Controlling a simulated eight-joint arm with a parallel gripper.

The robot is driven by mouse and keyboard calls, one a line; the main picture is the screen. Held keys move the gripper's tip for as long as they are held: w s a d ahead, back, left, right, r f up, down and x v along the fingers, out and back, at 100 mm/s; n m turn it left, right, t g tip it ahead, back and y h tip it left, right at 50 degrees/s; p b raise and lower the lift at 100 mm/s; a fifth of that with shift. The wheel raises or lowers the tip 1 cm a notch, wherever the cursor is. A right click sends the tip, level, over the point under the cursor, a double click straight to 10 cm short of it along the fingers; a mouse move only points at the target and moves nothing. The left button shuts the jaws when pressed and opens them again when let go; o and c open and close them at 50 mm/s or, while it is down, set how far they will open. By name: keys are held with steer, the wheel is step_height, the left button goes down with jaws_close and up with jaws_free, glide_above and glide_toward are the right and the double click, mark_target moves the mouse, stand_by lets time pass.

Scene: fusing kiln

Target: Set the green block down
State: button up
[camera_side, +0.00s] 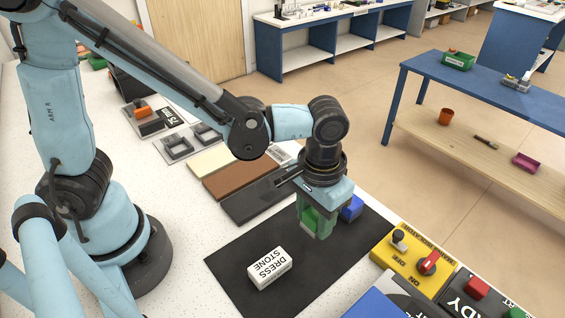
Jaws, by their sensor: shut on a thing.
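My gripper (319,222) points down over the black mat (229,261), near the mat's back right part. It is shut on the green block (316,219), which shows between and below the fingers. I cannot tell whether the block's underside touches the mat or hangs just above it. A blue block (351,208) sits right behind the gripper, partly hidden by it.
A white dress stone (269,268) lies on the mat, left and in front of the gripper. A yellow control box (411,262) with knobs stands to the right. Brown and dark slabs (240,177) lie behind. Bare mat lies left of the gripper.

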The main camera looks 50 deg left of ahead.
mark_target(314, 230)
steer(key=shift+f, duration=2)
steer(key=shift+f, duration=0.15)
steer(key=o, duration=1)
